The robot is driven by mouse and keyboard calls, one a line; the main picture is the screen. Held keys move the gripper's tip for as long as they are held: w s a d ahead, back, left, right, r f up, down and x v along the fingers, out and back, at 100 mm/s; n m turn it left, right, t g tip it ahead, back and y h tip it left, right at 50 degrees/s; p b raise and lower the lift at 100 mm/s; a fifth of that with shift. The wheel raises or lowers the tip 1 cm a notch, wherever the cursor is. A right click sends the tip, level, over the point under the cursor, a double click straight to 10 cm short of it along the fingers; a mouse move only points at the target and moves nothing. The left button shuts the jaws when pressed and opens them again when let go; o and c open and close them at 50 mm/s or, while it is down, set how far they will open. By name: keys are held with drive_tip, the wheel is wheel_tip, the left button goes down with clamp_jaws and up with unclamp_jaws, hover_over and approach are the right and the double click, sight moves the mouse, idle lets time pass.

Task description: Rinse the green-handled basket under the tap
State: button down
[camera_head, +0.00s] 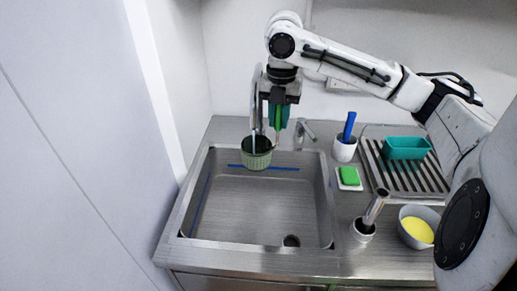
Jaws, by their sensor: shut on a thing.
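The tap (255,95) is a tall metal spout that rises behind the basket. A pale, thin streak runs from the spout into the basket; I cannot tell for sure whether it is water. A small metal lever (308,128) stands at the sink's back edge. The sink floor below is bare.
Right of the sink are a green sponge on a white dish (348,178), a white cup with a blue handle (344,149), a teal tray on a ribbed drainer (405,148), a metal tool in a holder (364,229), and a bowl with yellow contents (419,228). A wall closes the left.

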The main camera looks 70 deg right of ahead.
drive_tip(key=shift+w, duration=0.1)
idle(0.3)
drive_tip(key=shift+w+a, duration=0.3)
drive_tip(key=shift+a, duration=0.1)
drive_tip(key=s+a+p, duration=0.1)
drive_tip(key=s+a, duration=0.4)
drive_tip(key=shift+s+a, duration=0.25)
drive_tip(key=shift+s, duration=0.15)
idle(0.6)
idle(1.1)
drive_tip(key=s+a+r+p, duration=0.3)
drive_tip(key=r, duration=0.1)
drive_tip(key=shift+s+a, duration=0.25)
drive_tip(key=shift+s, duration=0.1)
idle(1.2)
